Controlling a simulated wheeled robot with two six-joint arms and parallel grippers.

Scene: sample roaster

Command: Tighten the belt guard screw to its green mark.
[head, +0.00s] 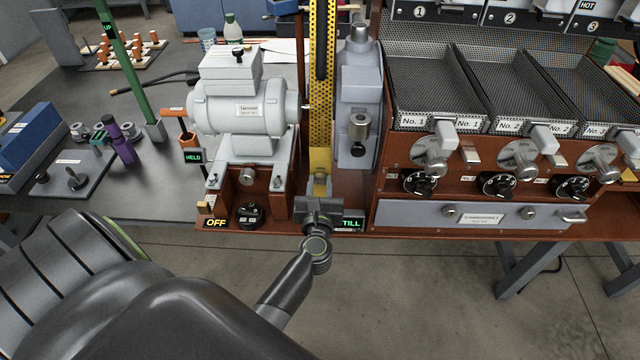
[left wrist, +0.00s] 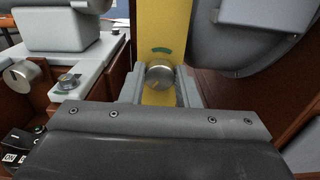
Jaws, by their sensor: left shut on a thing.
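The yellow belt guard (head: 321,100) stands upright between the motor and the grey housing. Its lower part (left wrist: 179,20) fills the middle of the left wrist view. There, the round metal screw (left wrist: 160,74) sits on the guard, with a short green mark (left wrist: 162,50) just above it. My left gripper (left wrist: 160,88) is shut on the screw, one finger on each side. In the head view my left gripper (head: 320,192) is at the foot of the guard and hides most of the screw. The screw's own marking is too small to read. My right gripper is not in view.
The grey motor (head: 240,105) stands close left of the guard, the grey housing (head: 358,110) close right. A black switch (head: 250,215) by an OFF sign is at the front left. A green post (head: 130,65) and roaster trays (head: 430,85) flank the machine.

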